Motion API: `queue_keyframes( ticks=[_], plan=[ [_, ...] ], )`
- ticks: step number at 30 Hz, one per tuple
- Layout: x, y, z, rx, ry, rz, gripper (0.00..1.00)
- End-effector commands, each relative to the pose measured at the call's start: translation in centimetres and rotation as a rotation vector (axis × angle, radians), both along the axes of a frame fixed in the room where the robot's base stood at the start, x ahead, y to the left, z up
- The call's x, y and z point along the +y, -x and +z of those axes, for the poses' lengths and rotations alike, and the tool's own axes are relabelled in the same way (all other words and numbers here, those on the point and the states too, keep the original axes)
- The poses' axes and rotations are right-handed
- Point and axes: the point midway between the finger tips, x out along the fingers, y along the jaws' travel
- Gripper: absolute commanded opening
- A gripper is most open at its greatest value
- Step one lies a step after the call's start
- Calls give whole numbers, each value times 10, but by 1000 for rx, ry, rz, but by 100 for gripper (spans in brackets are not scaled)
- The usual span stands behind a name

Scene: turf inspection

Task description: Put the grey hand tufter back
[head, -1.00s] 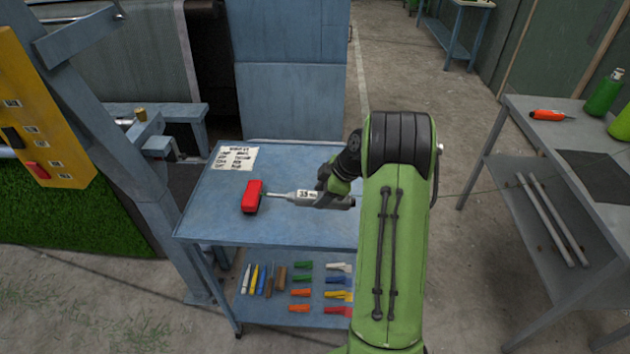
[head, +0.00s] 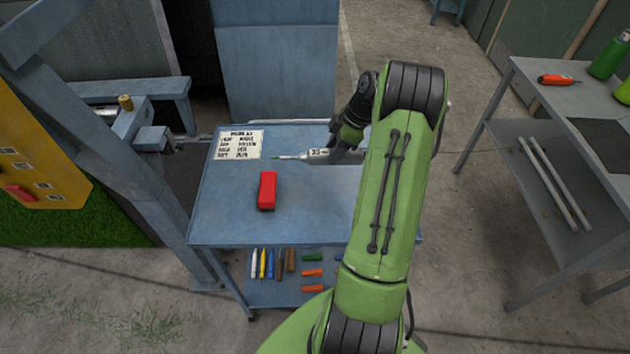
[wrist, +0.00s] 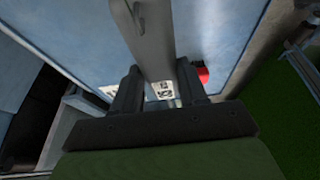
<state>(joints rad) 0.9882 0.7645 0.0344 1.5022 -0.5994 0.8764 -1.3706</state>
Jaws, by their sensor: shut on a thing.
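The grey hand tufter (head: 318,155) has a grey body with a printed label and a thin shaft pointing left. My gripper (head: 345,148) is shut on its body over the blue cart top (head: 225,220). The tufter lies roughly level, and its shaft tip is beyond the red block (head: 267,191) and apart from it. In the wrist view the tufter's grey body (wrist: 152,38) runs between the two fingers of my gripper (wrist: 158,88). The far end of the tufter is hidden behind my gripper and arm in the head view.
A printed sheet (head: 239,145) lies at the cart's back left. Coloured markers (head: 265,263) and clips (head: 312,272) lie on the lower shelf. A grey bench (head: 535,110) at right holds an orange-handled tool (head: 556,80) and green bottles (head: 608,55). The cart's front is clear.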

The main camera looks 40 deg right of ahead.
Motion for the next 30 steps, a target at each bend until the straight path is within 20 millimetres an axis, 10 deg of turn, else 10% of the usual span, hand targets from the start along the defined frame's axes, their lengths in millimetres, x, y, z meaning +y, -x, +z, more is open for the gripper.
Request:
queue_keyframes(
  ticks=[15,27,28,30],
  plan=[
    [-1,2,-93,3,-4,-1,0],
    [-2,2,-103,0,0,-1,0],
    [-1,2,-102,2,0,-1,47],
    [-1,2,-102,2,0,-1,57]
  ],
)
